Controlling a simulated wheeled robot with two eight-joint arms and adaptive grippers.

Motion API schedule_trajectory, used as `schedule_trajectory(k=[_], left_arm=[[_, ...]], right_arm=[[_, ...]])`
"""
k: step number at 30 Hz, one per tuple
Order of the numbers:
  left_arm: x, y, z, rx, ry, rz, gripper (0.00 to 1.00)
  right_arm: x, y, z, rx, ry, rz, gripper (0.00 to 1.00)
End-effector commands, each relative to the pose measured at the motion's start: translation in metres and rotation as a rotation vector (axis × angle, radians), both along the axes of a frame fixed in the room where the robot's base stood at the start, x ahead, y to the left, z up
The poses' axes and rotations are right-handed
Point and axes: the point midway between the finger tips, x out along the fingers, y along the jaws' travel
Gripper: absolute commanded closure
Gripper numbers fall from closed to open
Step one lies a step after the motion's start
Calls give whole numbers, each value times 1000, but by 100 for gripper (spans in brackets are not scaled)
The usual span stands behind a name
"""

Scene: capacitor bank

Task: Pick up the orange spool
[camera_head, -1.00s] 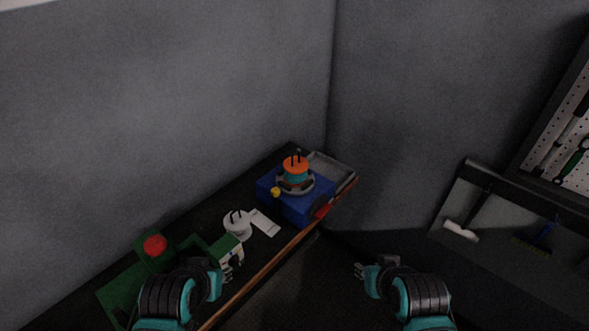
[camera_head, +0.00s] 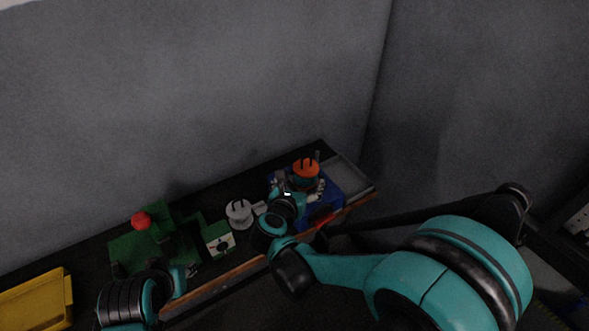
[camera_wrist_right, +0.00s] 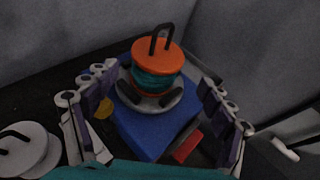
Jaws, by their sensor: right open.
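The orange spool (camera_head: 306,168), with a teal winding and a dark handle on top, stands upright on a round grey holder on the blue block (camera_head: 325,206). It also shows in the right wrist view (camera_wrist_right: 158,55). My right gripper (camera_head: 300,187) is open and empty, close to the near side of the spool. In the right wrist view its fingers stand on either side of the picture, with the spool ahead between them and no visible contact. My left gripper (camera_head: 188,271) is low at the bench's front edge, far from the spool; its fingers are too small to judge.
A white spool (camera_head: 238,212) with a dark handle is left of the blue block. A green fixture (camera_head: 150,246) with a red knob (camera_head: 141,220) is further left. A yellow bin (camera_head: 35,303) is at lower left. A grey tray (camera_head: 352,176) lies behind right. Walls close off the back.

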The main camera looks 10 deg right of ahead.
Motion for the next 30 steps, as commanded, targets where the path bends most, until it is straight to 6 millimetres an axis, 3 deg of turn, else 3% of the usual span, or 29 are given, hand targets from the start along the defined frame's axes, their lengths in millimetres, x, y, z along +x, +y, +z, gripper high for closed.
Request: schedule_trajectory(k=[11,19,26,30], left_arm=[[0,0,-9,0,0,0,69],[0,0,-21,0,0,0,69],[0,0,-20,0,0,0,69],[0,0,-20,0,0,0,69]], right_arm=[[26,-15,-21,27,11,-21,18],[59,-31,-36,24,10,-21,18],[62,-32,-36,24,10,-18,18],[62,-32,-36,24,10,-18,49]])
